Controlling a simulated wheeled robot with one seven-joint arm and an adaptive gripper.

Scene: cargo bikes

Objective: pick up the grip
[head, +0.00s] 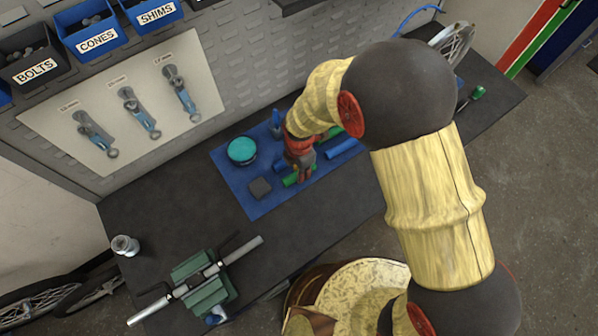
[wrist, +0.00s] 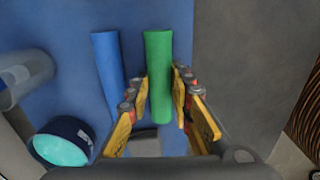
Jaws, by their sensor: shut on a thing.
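A green grip (wrist: 157,65), a plain cylinder, lies lengthwise between the yellow fingers of my gripper (wrist: 160,88) in the wrist view. The fingers are shut on it, one on each side. In the head view my gripper (head: 301,170) is low over the blue mat, and part of this green grip (head: 290,180) shows below it. A blue grip (wrist: 108,68) lies close to the left of the green one in the wrist view. Whether the held grip touches the mat is hard to tell.
The blue mat (head: 232,186) on the dark bench also holds a teal-topped tin (head: 242,150), a dark block (head: 260,188), another blue grip (head: 342,149) and another green grip (head: 332,133). A green vise (head: 205,283) clamps a metal bar at the front left.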

